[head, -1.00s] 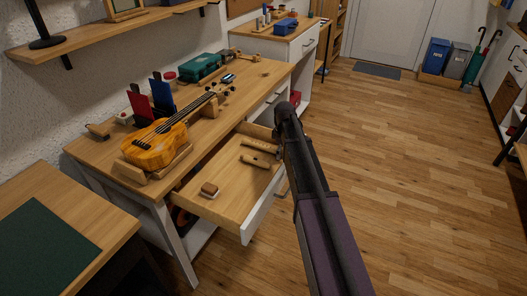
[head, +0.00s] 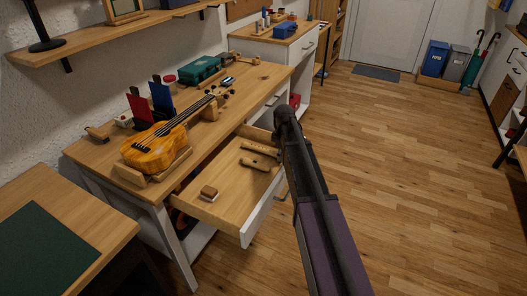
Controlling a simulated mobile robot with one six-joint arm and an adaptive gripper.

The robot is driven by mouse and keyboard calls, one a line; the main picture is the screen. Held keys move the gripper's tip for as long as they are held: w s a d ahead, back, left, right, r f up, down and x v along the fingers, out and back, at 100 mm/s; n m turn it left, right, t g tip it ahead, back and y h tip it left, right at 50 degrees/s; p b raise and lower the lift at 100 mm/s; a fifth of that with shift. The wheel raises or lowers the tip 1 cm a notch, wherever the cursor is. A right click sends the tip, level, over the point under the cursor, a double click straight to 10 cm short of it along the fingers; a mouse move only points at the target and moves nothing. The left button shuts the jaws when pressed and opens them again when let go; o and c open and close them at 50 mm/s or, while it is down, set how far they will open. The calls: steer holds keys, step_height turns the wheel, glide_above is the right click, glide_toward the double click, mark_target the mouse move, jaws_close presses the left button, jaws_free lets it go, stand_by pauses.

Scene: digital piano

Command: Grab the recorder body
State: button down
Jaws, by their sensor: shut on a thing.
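The pull-out drawer (head: 222,205) of the workbench is open. The longer one, which I take for the recorder body (head: 258,147), runs right towards my gripper (head: 277,138). A shorter recorder piece (head: 259,163) lies just in front of it. My gripper is a small dark shape at the end of my arm, mostly hidden by the arm. It appears shut on the right end of the recorder body, which is still low in the drawer. The contact itself is hidden.
A small brown-and-white block (head: 208,193) lies at the drawer's near end. On the workbench (head: 92,152) are a ukulele (head: 155,148) on a wooden stand, red and blue upright holders and a green case (head: 200,69).

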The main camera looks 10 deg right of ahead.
steer(key=shift+r, duration=0.1)
step_height(320, 180, up, 10)
steer(key=p, duration=1)
stand_by(0.9)
